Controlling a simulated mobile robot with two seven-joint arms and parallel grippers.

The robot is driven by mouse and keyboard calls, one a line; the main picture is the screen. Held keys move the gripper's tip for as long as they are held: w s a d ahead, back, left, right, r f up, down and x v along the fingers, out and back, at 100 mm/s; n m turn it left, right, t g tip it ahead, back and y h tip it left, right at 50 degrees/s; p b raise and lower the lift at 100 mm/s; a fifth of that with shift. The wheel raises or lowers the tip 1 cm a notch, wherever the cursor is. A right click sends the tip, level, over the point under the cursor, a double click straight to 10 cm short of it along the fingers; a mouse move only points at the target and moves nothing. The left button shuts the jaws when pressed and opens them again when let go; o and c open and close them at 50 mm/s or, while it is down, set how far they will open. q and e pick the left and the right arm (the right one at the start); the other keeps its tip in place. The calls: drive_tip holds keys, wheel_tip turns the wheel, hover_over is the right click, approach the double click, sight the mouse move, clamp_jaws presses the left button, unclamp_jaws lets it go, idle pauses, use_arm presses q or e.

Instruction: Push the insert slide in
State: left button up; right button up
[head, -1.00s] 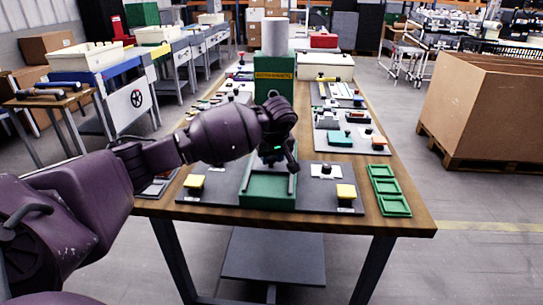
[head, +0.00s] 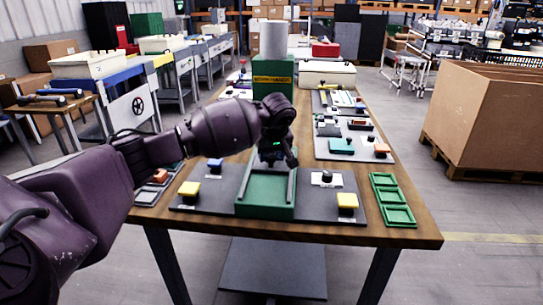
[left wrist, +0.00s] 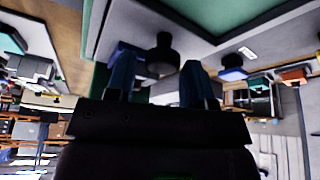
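My left gripper (head: 277,158) is low over the back end of the tray in the head view. In the left wrist view, its two dark blue fingers (left wrist: 158,82) are apart, so it is open. A black round knob (left wrist: 163,55) appears between or beyond the fingers; I cannot tell whether they touch it. Green tray surface (left wrist: 215,14) shows at the top of that view. My arm hides the back of the slide. My right gripper is not in view.
A blue button (head: 215,164) and a black knob on a white plate (head: 327,178) are nearby. A green three-part tray (head: 392,200) lies at the right table edge.

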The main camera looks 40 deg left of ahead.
use_arm(q)
drive_tip(key=shift+o, duration=0.6)
drive_tip(key=shift+f, duration=0.15)
drive_tip(key=shift+d, duration=0.1)
drive_tip(key=shift+s, duration=0.1)
drive_tip(key=p+v, duration=0.2)
drive_tip(key=v, duration=0.9)
